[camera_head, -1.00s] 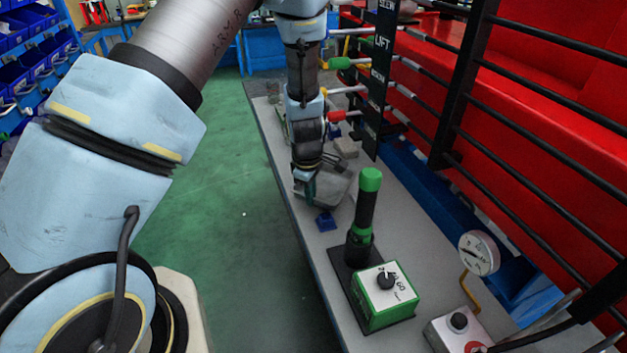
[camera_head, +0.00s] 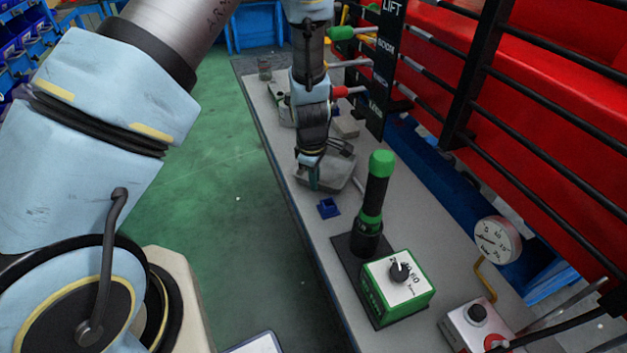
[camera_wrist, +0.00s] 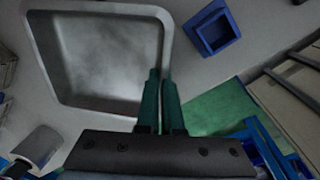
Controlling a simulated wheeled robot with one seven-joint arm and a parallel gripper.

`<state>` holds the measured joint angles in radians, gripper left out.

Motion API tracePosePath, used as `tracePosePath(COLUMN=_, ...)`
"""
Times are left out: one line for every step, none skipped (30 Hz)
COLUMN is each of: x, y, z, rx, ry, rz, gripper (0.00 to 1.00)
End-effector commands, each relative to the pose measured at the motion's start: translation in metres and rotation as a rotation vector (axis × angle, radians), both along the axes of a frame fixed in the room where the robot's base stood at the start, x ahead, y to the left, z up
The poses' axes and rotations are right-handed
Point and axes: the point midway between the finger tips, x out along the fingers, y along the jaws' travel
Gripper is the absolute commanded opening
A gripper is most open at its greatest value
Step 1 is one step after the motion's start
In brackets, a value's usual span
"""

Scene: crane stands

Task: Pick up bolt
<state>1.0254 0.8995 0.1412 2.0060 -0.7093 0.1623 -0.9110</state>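My gripper (camera_head: 314,184) is at the left edge of a grey tray (camera_head: 343,182) on the bench. In the wrist view its two green fingers (camera_wrist: 161,80) are nearly together, with only a narrow gap, and lie over the right wall of the tray (camera_wrist: 100,106). I see nothing held between them. The bolt cannot be made out in either view. The visible tray floor looks bare, though part is dark and blurred. A small blue open box (camera_head: 328,208) stands on the bench in front of the tray; it also shows in the wrist view (camera_wrist: 212,31).
A black and green torque tool (camera_head: 373,205) stands upright near a green-and-white box with a knob (camera_head: 398,286). A gauge (camera_head: 497,240) and black railings (camera_head: 530,110) are on the right. The green floor (camera_head: 215,200) left of the bench is open.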

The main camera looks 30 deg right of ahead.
Motion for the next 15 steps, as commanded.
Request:
tracePosePath(x=0.0002, y=-0.0002, z=-0.0025, rx=-0.001, ry=-0.001, rz=0.0, gripper=0.0)
tracePosePath(x=0.0002, y=-0.0002, z=-0.0034, rx=-0.001, ry=-0.001, rz=0.0, gripper=0.0)
tracePosePath(x=-0.0001, y=0.0, z=-0.0023, rx=0.0, ry=0.0, rz=0.0, gripper=0.08)
tracePosePath(x=-0.0001, y=0.0, z=-0.0022, rx=0.0, ry=0.0, rz=0.0, gripper=0.11)
tracePosePath(x=-0.0001, y=0.0, z=-0.0022, rx=0.0, ry=0.0, rz=0.0, gripper=0.15)
tracePosePath(x=0.0, y=0.0, z=-0.0022, rx=0.0, ry=0.0, rz=0.0, gripper=0.19)
tracePosePath(x=0.0, y=0.0, z=-0.0022, rx=0.0, ry=0.0, rz=0.0, gripper=0.23)
tracePosePath(x=0.0, y=0.0, z=-0.0022, rx=0.0, ry=0.0, rz=0.0, gripper=0.26)
tracePosePath(x=0.0, y=0.0, z=-0.0021, rx=0.0, ry=0.0, rz=0.0, gripper=0.3)
tracePosePath(x=0.0, y=0.0, z=-0.0021, rx=0.0, ry=0.0, rz=0.0, gripper=0.33)
tracePosePath(x=0.0, y=0.0, z=-0.0021, rx=0.0, ry=0.0, rz=0.0, gripper=0.33)
tracePosePath(x=0.0, y=0.0001, z=-0.0021, rx=0.0, ry=0.0, rz=0.0, gripper=0.33)
tracePosePath(x=0.0, y=0.0001, z=-0.0021, rx=0.0, ry=0.0, rz=0.0, gripper=0.33)
tracePosePath(x=0.0, y=0.0, z=-0.0021, rx=0.0, ry=0.0, rz=0.0, gripper=0.33)
tracePosePath(x=0.0, y=0.0, z=-0.0021, rx=0.0, ry=0.0, rz=0.0, gripper=0.33)
